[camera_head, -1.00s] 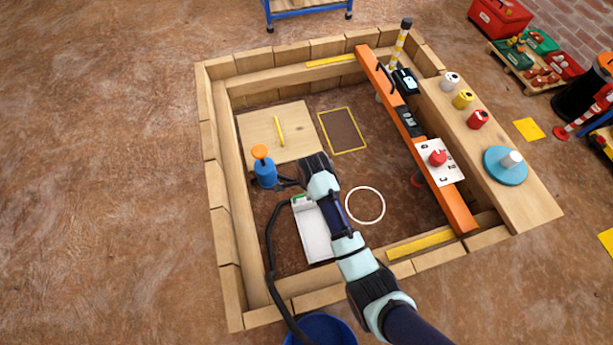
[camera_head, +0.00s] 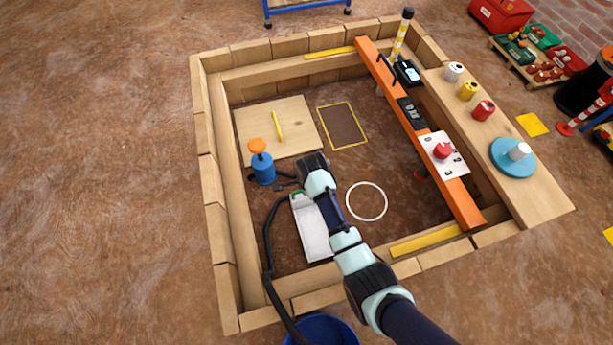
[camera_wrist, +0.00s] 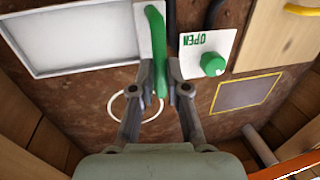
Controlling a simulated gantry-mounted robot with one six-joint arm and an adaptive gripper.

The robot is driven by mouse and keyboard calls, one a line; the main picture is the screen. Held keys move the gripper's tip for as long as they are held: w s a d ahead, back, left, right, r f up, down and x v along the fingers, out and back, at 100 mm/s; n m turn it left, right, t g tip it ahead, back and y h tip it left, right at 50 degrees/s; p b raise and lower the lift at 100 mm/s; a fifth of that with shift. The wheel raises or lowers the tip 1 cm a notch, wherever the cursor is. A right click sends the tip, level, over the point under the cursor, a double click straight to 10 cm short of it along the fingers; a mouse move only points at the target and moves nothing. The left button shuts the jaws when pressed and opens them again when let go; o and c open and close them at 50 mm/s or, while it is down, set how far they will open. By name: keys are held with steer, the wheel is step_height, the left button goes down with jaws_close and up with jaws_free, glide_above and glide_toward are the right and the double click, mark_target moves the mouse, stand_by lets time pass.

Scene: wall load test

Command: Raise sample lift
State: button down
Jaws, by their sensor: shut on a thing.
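A green handle (camera_wrist: 156,45) stands upright in the wrist view on a white plate beside a white rectangular panel (camera_wrist: 70,38). My gripper (camera_wrist: 160,72) has its two fingers on either side of the handle's lower part and is shut on it. In the head view the white panel (camera_head: 312,232) lies in the pit just below my wrist, with a bit of green at its upper end. A white plate marked OPEN (camera_wrist: 200,42) with a green knob (camera_wrist: 213,64) is right of the handle. My wrist hides the plate in the head view.
A blue pump-like device with an orange top (camera_head: 258,146) stands left of my wrist, with a dark hose nearby. An orange beam (camera_head: 466,207) spans the pit on the right. Timber walls (camera_head: 218,236) enclose the pit. A white ring (camera_head: 367,201) marks clear floor.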

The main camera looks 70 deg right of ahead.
steer(key=shift+r, duration=0.1)
step_height(320, 180, up, 20)
steer(key=p, duration=2.3)
steer(key=shift+r, duration=0.15)
steer(key=c, duration=1.8)
jaws_free()
steer(key=shift+c, duration=0.2)
steer(key=o, duration=0.7)
steer(key=shift+c, duration=0.2)
step_height(320, 180, up, 12)
steer(key=s+a, duration=0.1)
steer(key=a, duration=0.1)
steer(key=shift+s, duration=0.15)
